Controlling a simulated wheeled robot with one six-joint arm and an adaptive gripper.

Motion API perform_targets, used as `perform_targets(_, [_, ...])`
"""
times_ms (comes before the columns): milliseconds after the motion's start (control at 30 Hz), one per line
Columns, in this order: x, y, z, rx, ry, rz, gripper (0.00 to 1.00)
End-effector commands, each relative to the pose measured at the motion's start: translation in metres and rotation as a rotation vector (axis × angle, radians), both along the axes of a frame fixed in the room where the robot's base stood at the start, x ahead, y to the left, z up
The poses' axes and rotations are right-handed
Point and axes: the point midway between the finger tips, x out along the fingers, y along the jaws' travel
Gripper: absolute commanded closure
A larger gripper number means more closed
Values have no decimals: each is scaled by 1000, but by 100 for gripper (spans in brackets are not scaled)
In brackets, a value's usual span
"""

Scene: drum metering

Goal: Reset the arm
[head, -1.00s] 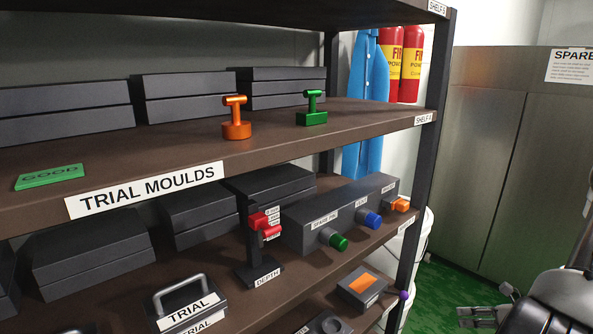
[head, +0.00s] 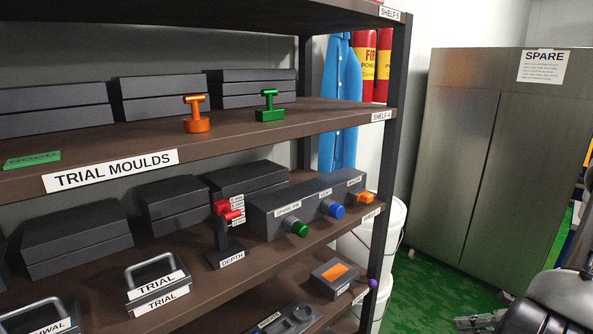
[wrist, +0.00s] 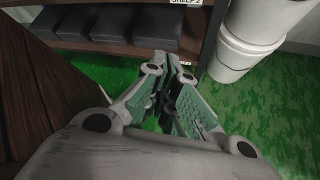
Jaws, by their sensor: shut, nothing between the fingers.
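My gripper (wrist: 172,72) is in the middle of the wrist view, its fingers together with nothing between them. It points toward the foot of a shelf, above the green floor. In the head view part of my gripper (head: 482,323) shows at the bottom right edge, beside my dark and grey arm. It is clear of the shelf rack and touches nothing that I can see.
A shelf rack (head: 180,165) fills the left, with an orange stamp (head: 196,120), a green stamp (head: 269,108), a depth lever (head: 226,212) and knobs. White buckets (wrist: 245,48) stand beside its post. A metal cabinet (head: 480,160) stands behind. Green floor lies between.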

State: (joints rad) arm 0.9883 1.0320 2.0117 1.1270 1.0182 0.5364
Motion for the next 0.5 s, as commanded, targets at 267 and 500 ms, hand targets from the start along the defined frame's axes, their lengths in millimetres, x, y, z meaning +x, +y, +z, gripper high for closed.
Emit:
perform_targets(267, [-50,17,29,-93,-94,314,100])
perform_targets(500, [-74,21,81,-228,-208,646,100])
